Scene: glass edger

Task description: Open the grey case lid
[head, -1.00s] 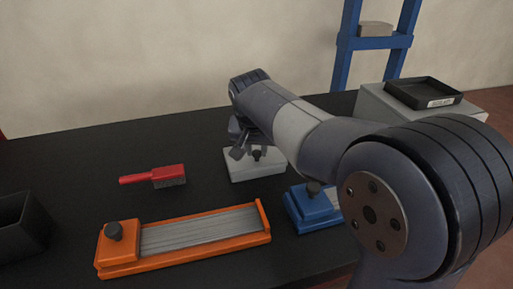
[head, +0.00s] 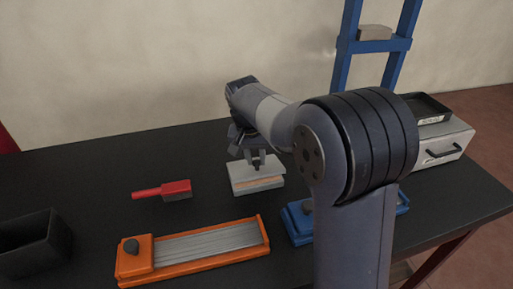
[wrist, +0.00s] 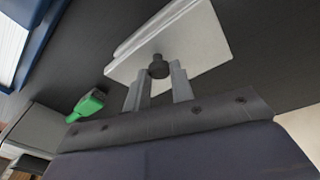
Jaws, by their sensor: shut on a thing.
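The grey case (head: 257,187) stands on the black table beyond the orange tool. Its lid (head: 240,170) is partly raised at the near side, and an orange-tan strip shows in the gap. My gripper (head: 257,160) is above the lid, shut on its dark knob. In the wrist view the knob (wrist: 158,66) sits between the tips of my two fingers (wrist: 160,80), with the pale lid (wrist: 200,42) behind it. Most of the case's inside is hidden.
A red brush (head: 175,190) and black bin (head: 35,245) lie left. An orange-framed tool (head: 205,240) is in front; a blue one (head: 298,222) is partly behind my arm. A grey drawer unit (head: 450,140) stands right. A green-handled thing (wrist: 88,104) shows in the wrist view.

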